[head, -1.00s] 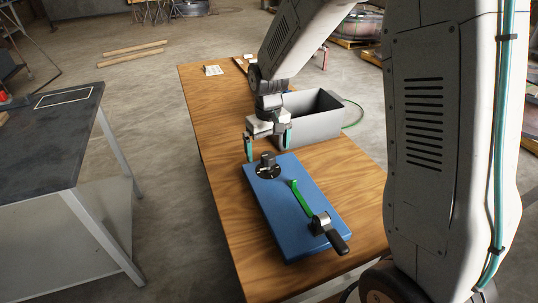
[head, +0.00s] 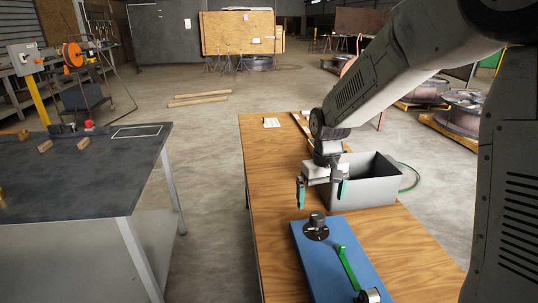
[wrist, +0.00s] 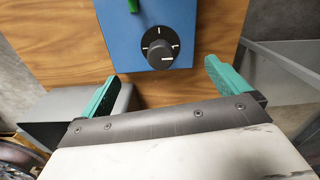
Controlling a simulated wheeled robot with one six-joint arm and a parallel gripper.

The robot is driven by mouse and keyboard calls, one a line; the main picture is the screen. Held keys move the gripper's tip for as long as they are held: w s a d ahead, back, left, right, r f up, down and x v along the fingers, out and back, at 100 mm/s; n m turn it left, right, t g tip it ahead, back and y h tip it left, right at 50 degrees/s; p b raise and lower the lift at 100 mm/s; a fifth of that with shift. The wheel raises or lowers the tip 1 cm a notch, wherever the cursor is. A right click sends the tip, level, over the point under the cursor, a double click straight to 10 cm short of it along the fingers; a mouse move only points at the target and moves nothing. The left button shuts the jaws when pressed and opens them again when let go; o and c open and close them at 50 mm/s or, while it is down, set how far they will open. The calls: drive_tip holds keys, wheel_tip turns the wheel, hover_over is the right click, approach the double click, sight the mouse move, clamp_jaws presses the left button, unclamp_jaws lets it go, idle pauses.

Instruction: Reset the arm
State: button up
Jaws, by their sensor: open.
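My gripper (head: 321,193) is open and empty, its two teal fingers spread wide and pointing down above the wooden table (head: 262,178). It hangs just behind the blue panel (head: 302,246) and in front of the grey bin (head: 376,190). In the wrist view the open fingers (wrist: 159,84) frame a black dial (wrist: 160,53) on the panel's edge, apart from it. The dial (head: 316,226) also shows in the head view.
A dark workbench (head: 85,175) stands at left, with a floor gap between it and the table. A white card (head: 271,122) lies at the table's far end. Steel reels (head: 460,115) stand on pallets at right. Wooden planks (head: 205,99) lie on the floor behind.

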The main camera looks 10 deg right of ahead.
drive_tip(key=s+d+r, duration=0.1)
drive_tip(key=s+r, duration=0.3)
drive_tip(key=s, duration=0.6)
drive_tip(key=s+d+r+m+t, duration=0.1)
drive_tip(key=s+r, duration=0.3)
drive_tip(key=s, duration=0.6)
drive_tip(key=s+d+r, duration=0.1)
drive_tip(key=s+r, duration=0.4)
drive_tip(key=s, duration=0.4)
drive_tip(key=shift+s+m, duration=0.3)
drive_tip(key=shift+s, duration=0.1)
drive_tip(key=shift+r, duration=0.1)
